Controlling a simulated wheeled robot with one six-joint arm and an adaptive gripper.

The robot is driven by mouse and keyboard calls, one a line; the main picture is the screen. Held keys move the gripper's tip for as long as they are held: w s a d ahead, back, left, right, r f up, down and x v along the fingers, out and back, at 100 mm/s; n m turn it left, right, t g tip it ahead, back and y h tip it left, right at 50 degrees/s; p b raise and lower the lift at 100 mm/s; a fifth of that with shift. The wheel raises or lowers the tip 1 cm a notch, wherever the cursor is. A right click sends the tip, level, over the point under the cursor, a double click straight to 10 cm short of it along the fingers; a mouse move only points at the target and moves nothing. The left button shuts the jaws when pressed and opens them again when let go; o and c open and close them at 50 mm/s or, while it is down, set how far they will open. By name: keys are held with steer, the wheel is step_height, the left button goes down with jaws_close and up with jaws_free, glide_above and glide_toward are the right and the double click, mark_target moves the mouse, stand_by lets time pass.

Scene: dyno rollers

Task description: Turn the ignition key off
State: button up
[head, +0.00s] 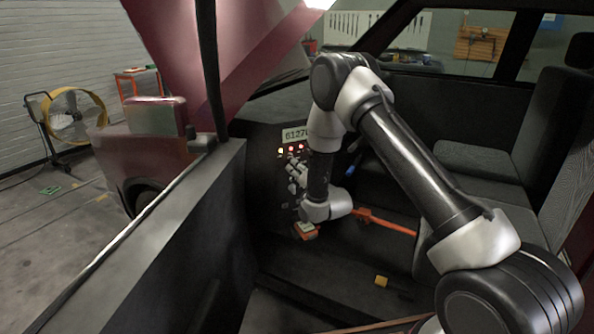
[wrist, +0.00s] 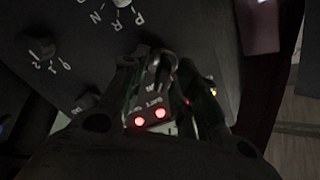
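My gripper (head: 296,182) is at the dark dash panel (head: 262,170), below a row of small lights. In the wrist view its two dark fingers (wrist: 160,68) stand apart, with a gap between them. A small dark part with bright edges, which looks like the ignition key (wrist: 161,72), shows between the fingertips. The picture is too dim to tell whether the fingers touch it or which way it is turned. Two red lights (wrist: 150,117) are lit and show through the gap. In the head view the key is hidden by my gripper.
A numeric display (head: 296,135) sits above the lights. A numbered knob (wrist: 42,48) and a selector marked P, R, N (wrist: 122,3) are near the fingers. An orange bar (head: 385,221) lies right of my wrist. The car door (head: 165,235) stands at left, seats (head: 480,150) at right.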

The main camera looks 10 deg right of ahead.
steer(key=shift+w, duration=0.1)
jaws_close()
steer(key=shift+n, duration=0.4)
steer(key=n, duration=0.3)
steer(key=shift+a+r+n, duration=0.1)
steer(key=shift+a+n, duration=0.05)
steer(key=shift+n, duration=0.15)
steer(key=shift+a+n, duration=0.15)
steer(key=shift+n, duration=2.05)
jaws_free()
